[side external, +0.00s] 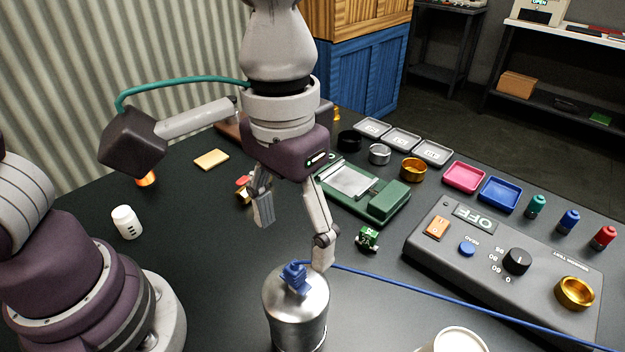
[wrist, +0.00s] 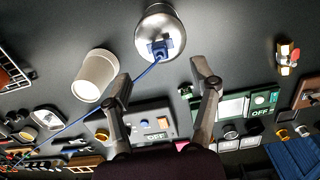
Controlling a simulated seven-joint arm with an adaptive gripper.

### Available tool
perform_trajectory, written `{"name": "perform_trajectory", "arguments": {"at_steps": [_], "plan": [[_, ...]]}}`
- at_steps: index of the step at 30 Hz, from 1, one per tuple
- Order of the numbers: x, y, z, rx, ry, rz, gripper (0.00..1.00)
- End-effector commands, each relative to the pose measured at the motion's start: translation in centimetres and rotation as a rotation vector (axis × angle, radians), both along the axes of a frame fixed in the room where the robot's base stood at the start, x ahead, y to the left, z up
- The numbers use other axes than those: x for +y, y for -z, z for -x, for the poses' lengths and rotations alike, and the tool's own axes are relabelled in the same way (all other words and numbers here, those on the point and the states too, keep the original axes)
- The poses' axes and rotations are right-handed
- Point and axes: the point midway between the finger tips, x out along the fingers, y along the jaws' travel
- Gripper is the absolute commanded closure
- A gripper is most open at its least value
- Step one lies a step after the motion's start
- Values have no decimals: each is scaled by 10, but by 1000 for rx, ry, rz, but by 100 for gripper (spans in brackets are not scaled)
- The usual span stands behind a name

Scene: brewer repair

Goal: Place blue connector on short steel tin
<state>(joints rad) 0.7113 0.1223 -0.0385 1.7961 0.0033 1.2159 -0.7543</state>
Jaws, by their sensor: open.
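The blue connector (side external: 297,279) sits on top of a steel tin (side external: 297,325) at the front of the table. Its blue cable runs off to the right. My gripper (side external: 293,241) is open and empty, with its fingers apart above and behind the tin. In the wrist view, the blue connector (wrist: 161,46) lies on the domed lid of the steel tin (wrist: 150,25), beyond the fingertips of my gripper (wrist: 161,78). No finger touches the connector there.
A grey control box (side external: 490,275) stands right of the tin, with the cable passing in front. A white cup (side external: 458,342) is at the front edge. A small green part (side external: 368,238) and a green device (side external: 385,203) lie behind. A white bottle (side external: 126,222) stands left.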

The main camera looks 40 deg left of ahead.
Motion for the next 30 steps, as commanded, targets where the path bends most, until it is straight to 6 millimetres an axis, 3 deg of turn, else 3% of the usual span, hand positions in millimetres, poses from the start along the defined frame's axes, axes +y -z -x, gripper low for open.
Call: {"name": "perform_trajectory", "arguments": {"at_steps": [3,6,10,12,18,21,25,30], "plan": [[-1,-30,-1,-5,0,5,38],[0,-47,-1,-3,0,3,38],[4,-57,-1,-9,-3,6,38],[21,-59,-6,-46,-9,27,38],[110,-47,-9,-300,-21,65,38],[141,-34,-2,-414,-17,32,38],[158,-24,5,-486,-8,-6,38],[160,-22,6,-493,0,-11,38]]}}
